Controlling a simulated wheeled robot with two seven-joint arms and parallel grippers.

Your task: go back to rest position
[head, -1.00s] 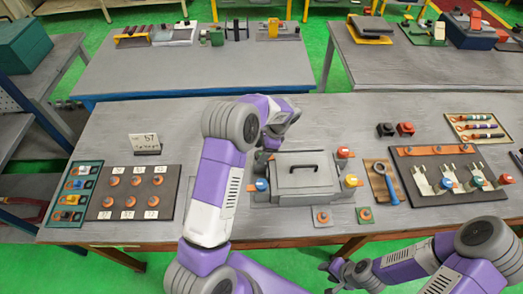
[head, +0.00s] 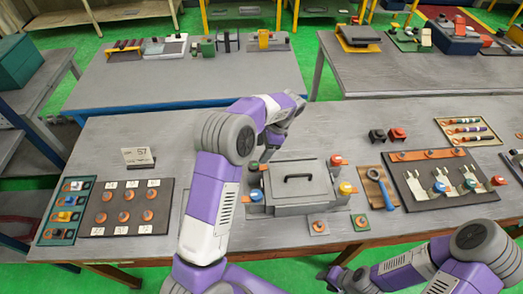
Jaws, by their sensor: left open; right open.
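My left arm comes in from the bottom and reaches up over the middle of the bench. My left gripper (head: 268,154) is just behind and left of a grey lidded box (head: 300,184) with a black handle. Its fingers are small and partly hidden by the arm, and I see nothing held in them. My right gripper (head: 328,278) is low in the picture, in front of the bench's front edge. It is open and empty, apart from everything on the bench.
A panel with orange buttons (head: 126,208) and a sign marked 57 (head: 138,157) stand at the left. A blue wrench-like tool (head: 382,188) and a dark board with metal clips (head: 440,178) lie at the right. The bench (head: 215,140) behind the box is mostly clear.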

